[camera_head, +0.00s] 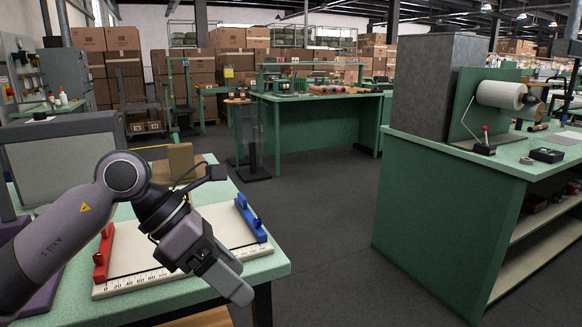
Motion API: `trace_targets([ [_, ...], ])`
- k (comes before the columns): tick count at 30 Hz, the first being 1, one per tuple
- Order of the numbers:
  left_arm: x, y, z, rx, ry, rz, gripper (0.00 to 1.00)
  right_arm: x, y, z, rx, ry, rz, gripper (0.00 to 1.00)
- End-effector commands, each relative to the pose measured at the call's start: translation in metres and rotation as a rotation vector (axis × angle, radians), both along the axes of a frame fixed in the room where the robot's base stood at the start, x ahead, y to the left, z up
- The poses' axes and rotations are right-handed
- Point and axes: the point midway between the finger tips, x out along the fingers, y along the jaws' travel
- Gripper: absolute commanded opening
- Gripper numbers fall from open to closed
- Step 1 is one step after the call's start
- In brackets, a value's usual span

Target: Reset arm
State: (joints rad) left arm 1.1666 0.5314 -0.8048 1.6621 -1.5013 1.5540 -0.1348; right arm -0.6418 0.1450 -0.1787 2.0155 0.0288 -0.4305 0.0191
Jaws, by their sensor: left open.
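My left arm comes in from the left edge and bends down at the elbow. My left gripper (228,277) hangs above the front right part of a pale board with a ruler scale (150,245) along its front edge. The gripper is open and points down to the right. I see nothing between its fingers. The gripper hides part of the board and of its scale. My right arm and gripper are not in this view.
The board carries a red block (103,254) at left and a blue block (250,218) at right, on a green table (262,268). A brown box (181,160) stands behind. A green workbench (440,200) is at right. Dark floor lies clear between the benches.

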Motion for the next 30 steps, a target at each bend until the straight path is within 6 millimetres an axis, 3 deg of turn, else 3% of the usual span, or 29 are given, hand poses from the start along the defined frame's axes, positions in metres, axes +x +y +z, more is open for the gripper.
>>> trace_targets([
  [6, -0.036, -0.056, 0.003, -0.418, 0.256, 0.005, 0.79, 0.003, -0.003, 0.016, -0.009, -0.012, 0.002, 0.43],
  [9, -0.046, -0.071, 0.012, -0.62, 0.392, 0.05, 0.79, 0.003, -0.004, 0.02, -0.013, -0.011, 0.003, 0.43],
  [14, -0.047, -0.077, 0.027, -0.926, 0.624, 0.179, 0.79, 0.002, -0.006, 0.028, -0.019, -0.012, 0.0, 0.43],
  [19, -0.033, -0.063, 0.031, -1.223, 0.882, 0.392, 0.79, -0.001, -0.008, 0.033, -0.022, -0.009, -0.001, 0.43],
  [23, -0.018, -0.04, 0.016, -1.421, 1.081, 0.601, 0.79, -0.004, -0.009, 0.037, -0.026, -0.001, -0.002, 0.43],
  [26, -0.008, -0.017, -0.007, -1.553, 1.233, 0.792, 0.79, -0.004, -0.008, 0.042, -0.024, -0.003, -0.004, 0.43],
  [30, -0.005, 0.018, -0.055, -1.702, 1.44, 1.096, 0.79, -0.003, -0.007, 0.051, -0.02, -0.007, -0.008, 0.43],
])
